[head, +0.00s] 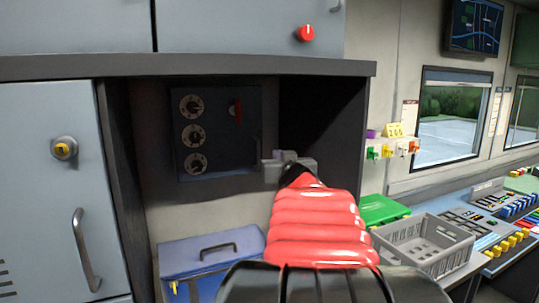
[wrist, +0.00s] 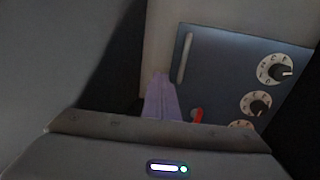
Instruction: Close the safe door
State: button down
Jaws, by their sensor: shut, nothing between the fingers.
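A dark blue panel with three white-ringed dials and a red handle, which looks like the safe door (head: 212,165), is inside the shadowed recess in the head view. In the wrist view the safe door (wrist: 215,75) appears tilted, with a pale upright bar, dials and the red handle. I cannot tell whether it is flush or ajar. My gripper (head: 281,155) is to the right of the door in the head view, at the end of my red-sleeved arm. In the wrist view my gripper (wrist: 161,78) is shut and empty, beside the panel's edge; contact is unclear.
The recess has a dark right side wall (head: 325,115) and an overhead ledge (head: 200,66). A blue box with a handle (head: 210,255) stands below the door. A grey cabinet (head: 50,200) is at left. A green case (head: 382,210) and a grey crate (head: 420,260) are at right.

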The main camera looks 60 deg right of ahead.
jog(key=s+a, duration=0.1)
jog(key=s, duration=0.2)
jog(key=shift+a, duration=0.35)
